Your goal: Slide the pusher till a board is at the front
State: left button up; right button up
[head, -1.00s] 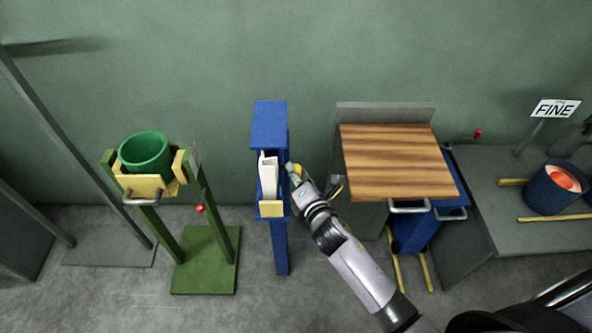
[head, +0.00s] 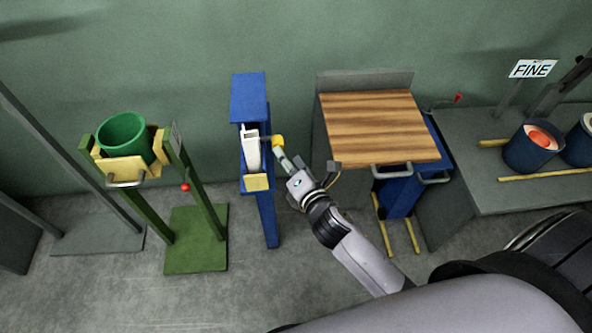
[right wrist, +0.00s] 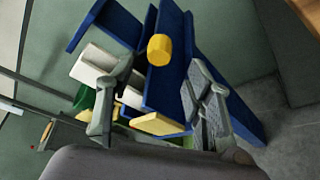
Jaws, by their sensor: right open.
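A narrow blue stand (head: 249,97) holds upright white boards (head: 251,155) in its slot, with a yellow lip (head: 257,183) at the front. A yellow knob (head: 277,141), seemingly the pusher's, sticks out from the stand's right side. My right gripper (head: 284,158) is open and empty just in front of the knob. In the right wrist view the yellow knob (right wrist: 159,49) lies ahead, between the lines of the two spread fingers (right wrist: 160,95), apart from them. The white boards (right wrist: 98,65) show at left there, partly hidden by a finger. My left gripper is out of view.
A green stand (head: 197,240) with a green bucket (head: 122,135) is at left. A wood-topped table (head: 375,125) with a blue bin (head: 400,190) is close to my right arm. A grey bench (head: 470,150) with tubs is at far right.

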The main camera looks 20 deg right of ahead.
jog(key=v, duration=0.5)
jog(key=shift+s+r, duration=0.1)
jog(key=shift+s, duration=0.2)
jog(key=s+d+f+m+g, duration=0.1)
jog(key=s+f+m+g, duration=0.15)
jog(key=f, duration=0.75)
jog(key=s+d+f+m+g, duration=0.15)
jog(key=s+f+m, duration=0.25)
jog(key=f, duration=0.6)
jog(key=s+f+m+g, duration=0.3)
jog(key=f, duration=0.7)
jog(key=s+d+f+m+g, duration=0.1)
jog(key=s+f+m, duration=0.3)
jog(key=s, duration=0.5)
jog(key=s+d+f+m+g, duration=0.1)
jog(key=s+f+m+g, duration=0.3)
jog(key=s+f, duration=0.4)
jog(key=s+d+f+m+g, duration=0.1)
jog(key=s+f+m, duration=0.4)
jog(key=s, duration=0.6)
jog(key=shift+s+d+f+g+h, duration=0.35)
jog(key=shift+f+g, duration=0.25)
jog(key=shift+g, duration=0.2)
